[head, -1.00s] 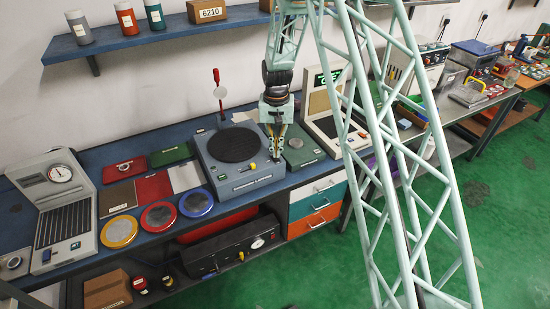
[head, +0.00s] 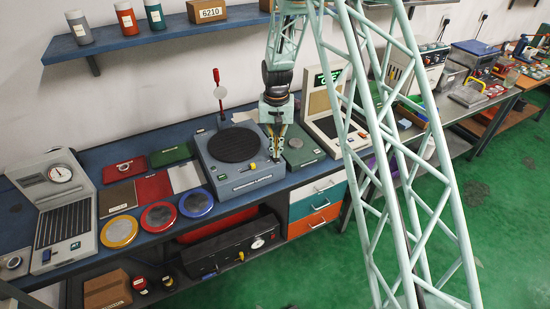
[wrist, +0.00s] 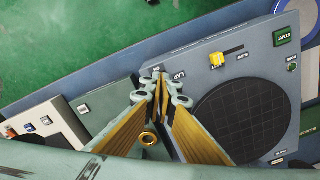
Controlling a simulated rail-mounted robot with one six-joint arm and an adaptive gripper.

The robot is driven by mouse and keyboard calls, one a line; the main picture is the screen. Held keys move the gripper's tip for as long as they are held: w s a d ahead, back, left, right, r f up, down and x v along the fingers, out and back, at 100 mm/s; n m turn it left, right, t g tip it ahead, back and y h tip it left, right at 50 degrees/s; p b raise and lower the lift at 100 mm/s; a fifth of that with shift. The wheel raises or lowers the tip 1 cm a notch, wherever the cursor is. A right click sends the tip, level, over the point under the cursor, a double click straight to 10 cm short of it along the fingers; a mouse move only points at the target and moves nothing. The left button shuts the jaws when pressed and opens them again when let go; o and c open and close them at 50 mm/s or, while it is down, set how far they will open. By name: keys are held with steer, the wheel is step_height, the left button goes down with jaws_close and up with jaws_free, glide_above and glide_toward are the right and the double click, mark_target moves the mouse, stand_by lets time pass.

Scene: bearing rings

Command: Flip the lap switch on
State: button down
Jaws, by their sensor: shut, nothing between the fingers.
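The lap machine (head: 215,172) is a blue-grey box with a round black plate (head: 234,145) on top; it also shows in the wrist view (wrist: 262,58). The wrist view shows "LAP" and "ON" lettering at the edge of its top, right by my fingertips. My gripper (head: 275,158) points down at the machine's right front corner and is shut and empty. In the wrist view, the fingertips (wrist: 160,88) cover the spot beside the lettering, so the lap switch is hidden. I cannot tell whether they touch it.
A yellow slider knob (wrist: 218,59) and a green START button (wrist: 284,37) are on the machine's top. A grey-green box (head: 305,152) stands close to the right of my gripper. Coloured discs and plates lie left of the machine. A shelf (head: 130,43) runs above.

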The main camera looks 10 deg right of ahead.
steer(key=shift+f+b, duration=0.65)
steer(key=shift+f, duration=0.5)
stand_by(1.4)
steer(key=shift+r, duration=0.2)
steer(key=shift+r+p, duration=1.25)
steer(key=shift+r, duration=2.05)
steer(key=shift+r, duration=0.25)
step_height(320, 180, up, 16)
steer(key=n+t+b, duration=0.1)
steer(key=b, duration=0.2)
glide_above(276, 159)
steer(key=s, duration=1)
steer(key=s+r+t+b, duration=0.1)
steer(key=s+r+b, duration=0.1)
steer(key=s+r, duration=1.05)
steer(key=s+n+t+b, duration=0.2)
steer(key=s+b, duration=0.2)
steer(key=s, duration=2.7)
steer(key=shift+s+r, duration=0.35)
steer(key=shift+s, duration=0.05)
